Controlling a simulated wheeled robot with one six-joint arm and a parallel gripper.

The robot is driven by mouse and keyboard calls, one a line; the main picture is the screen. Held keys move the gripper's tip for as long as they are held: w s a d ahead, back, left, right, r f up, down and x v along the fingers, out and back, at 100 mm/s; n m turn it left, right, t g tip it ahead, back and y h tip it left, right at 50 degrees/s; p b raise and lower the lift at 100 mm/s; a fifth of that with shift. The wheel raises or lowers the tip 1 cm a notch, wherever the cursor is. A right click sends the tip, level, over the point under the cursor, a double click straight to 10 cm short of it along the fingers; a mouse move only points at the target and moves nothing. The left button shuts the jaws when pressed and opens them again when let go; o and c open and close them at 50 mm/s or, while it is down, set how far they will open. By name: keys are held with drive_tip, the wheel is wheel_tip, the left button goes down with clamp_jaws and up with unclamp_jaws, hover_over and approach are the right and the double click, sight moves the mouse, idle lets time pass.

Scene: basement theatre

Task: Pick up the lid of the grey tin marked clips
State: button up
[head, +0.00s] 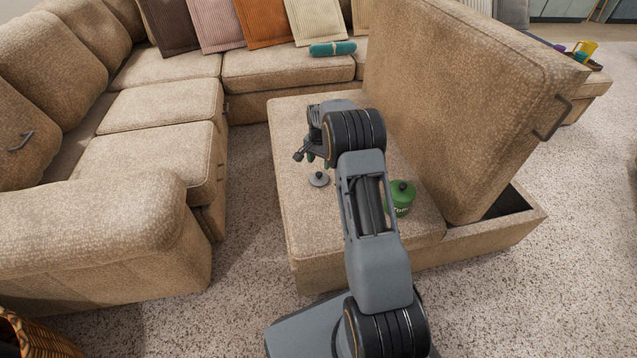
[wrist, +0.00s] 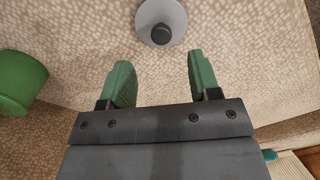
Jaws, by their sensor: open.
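A round grey lid (head: 318,180) with a dark knob lies on the tan ottoman seat, and no tin body shows beneath it. In the wrist view the lid (wrist: 150,14) is at the top middle, partly cut off, beyond my fingertips. My gripper (head: 318,160) is open and empty, with green finger pads, and hangs near the lid. In the wrist view my gripper (wrist: 160,62) points at the lid, the knob roughly in line with the gap. No grey tin marked clips can be made out.
A green tin (head: 401,206) with a dark knob and partly hidden lettering stands right of my arm; it also shows in the wrist view (wrist: 18,82). The raised seat panel (head: 465,95) stands behind it. A teal roll (head: 332,48) lies on the sofa.

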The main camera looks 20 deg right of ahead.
sight(319, 173)
drive_tip(key=shift+a+f+b, duration=0.15)
drive_tip(key=shift+f+b, duration=1.5)
drive_tip(key=shift+f, duration=1.8)
drive_tip(key=shift+c, duration=0.2)
drive_tip(key=c, duration=1)
drive_tip(key=shift+r, duration=0.2)
